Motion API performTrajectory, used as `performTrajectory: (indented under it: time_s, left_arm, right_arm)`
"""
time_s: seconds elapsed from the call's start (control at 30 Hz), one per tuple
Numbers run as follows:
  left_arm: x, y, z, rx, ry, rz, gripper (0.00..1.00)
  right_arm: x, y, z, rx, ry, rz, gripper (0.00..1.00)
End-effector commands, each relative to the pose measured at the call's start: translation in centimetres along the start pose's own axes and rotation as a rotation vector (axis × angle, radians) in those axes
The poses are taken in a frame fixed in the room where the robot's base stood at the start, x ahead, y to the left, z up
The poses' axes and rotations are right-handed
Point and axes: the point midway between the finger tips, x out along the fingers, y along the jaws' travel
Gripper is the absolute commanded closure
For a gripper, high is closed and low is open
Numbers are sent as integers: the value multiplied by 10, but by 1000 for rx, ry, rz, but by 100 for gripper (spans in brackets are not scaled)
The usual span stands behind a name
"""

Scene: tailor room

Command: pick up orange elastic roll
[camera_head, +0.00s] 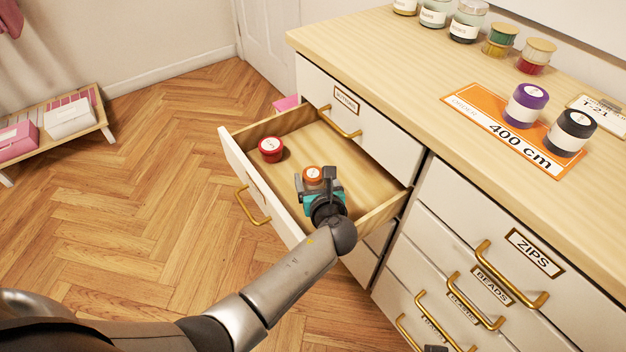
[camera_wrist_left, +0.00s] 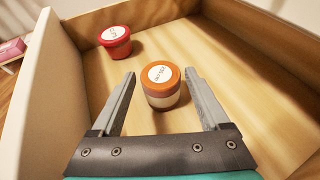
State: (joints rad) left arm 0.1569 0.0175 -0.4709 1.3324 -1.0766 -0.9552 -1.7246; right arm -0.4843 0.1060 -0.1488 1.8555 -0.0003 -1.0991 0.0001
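The orange elastic roll (camera_head: 313,174) stands upright in the open drawer (camera_head: 365,180), with a white round label on its orange top. In the left wrist view the orange roll (camera_wrist_left: 161,85) sits between the spread fingers of my left gripper (camera_wrist_left: 160,92), with gaps on both sides. My left gripper (camera_head: 316,183) is open and reaches down into the drawer at the roll. A red roll (camera_head: 271,149) stands farther back in the same drawer; it also shows in the left wrist view (camera_wrist_left: 115,41). My right gripper is not clearly visible.
Several jars and spools stand at the back. Drawer walls surround the orange roll; closed drawers (camera_head: 480,260) lie at right.

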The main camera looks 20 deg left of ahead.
Motion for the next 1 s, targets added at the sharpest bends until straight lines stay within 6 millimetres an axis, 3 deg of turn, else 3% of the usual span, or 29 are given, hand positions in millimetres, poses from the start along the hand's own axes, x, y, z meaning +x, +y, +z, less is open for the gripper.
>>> performTrajectory:
  time_s: [0.07, 0.6, 1.0]
  left_arm:
    - [0, 0, 0, 0, 0, 0, 31]
    - [0, 0, 0, 0, 1, 0, 92]
    - [-1, 0, 2, 0, 0, 0, 92]
  right_arm:
    - [0, 0, 0, 0, 0, 0, 100]
    - [0, 0, 0, 0, 0, -1, 100]
    - [-1, 0, 0, 0, 4, -1, 100]
